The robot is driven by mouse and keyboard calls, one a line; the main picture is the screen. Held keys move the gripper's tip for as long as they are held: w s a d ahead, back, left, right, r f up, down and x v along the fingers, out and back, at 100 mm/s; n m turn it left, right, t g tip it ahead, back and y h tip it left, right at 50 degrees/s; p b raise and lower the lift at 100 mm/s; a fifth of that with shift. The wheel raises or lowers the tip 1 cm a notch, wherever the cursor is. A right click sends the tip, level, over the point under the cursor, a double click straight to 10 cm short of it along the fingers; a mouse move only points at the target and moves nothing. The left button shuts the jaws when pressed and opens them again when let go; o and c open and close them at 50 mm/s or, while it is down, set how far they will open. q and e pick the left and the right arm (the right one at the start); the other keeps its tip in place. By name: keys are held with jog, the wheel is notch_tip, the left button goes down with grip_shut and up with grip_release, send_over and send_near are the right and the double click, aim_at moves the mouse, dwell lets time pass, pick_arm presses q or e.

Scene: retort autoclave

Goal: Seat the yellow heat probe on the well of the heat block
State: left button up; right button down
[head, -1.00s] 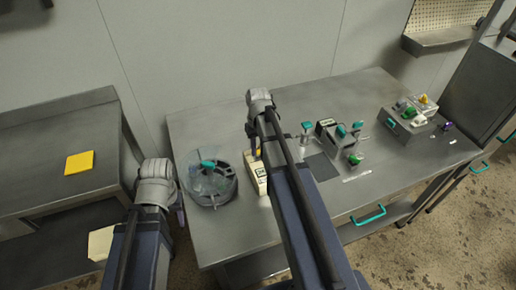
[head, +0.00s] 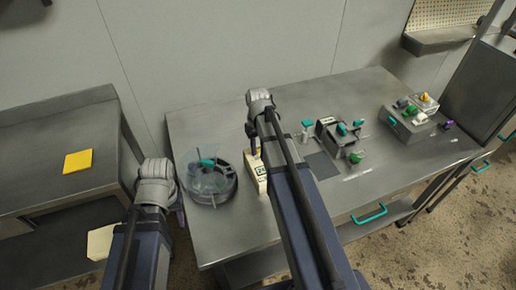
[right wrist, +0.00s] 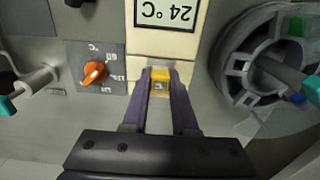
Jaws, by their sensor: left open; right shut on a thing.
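The yellow heat probe (right wrist: 160,78) is between the purple fingers of my right gripper (right wrist: 160,84), which is shut on it. In the right wrist view it is over the near end of the cream heat block, just below the "24 °C" display. The heat block (head: 260,172) stands on the steel table, partly behind my right arm. My right gripper (head: 252,146) points down at the block. The well is hidden, and I cannot tell whether the probe touches the block. My left gripper (head: 180,212) is open, low by the table's left edge, mostly hidden by its wrist.
A round grey holder with a clear lid (head: 212,180) stands left of the block. An orange dial knob (right wrist: 95,72) is beside the block. Teal- and green-topped parts (head: 340,130) stand right of my arm. A grey box with coloured knobs (head: 408,122) is at the far right.

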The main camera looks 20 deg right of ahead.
jog(key=shift+c, duration=1.1)
grip_release()
jog(key=shift+r, duration=0.1)
jog(key=shift+r+p, duration=3.45)
jog(key=shift+p, duration=0.15)
jog(key=s+a+n, duration=0.2)
jog(key=s+a, duration=0.5)
jog(key=a, duration=0.4)
jog(key=s+a+n+h, duration=0.1)
jog(key=s+a+n, duration=0.1)
jog(key=s+a, duration=0.6)
jog(key=a, duration=0.3)
jog(key=shift+s+a, duration=0.15)
jog(key=shift+s, duration=0.15)
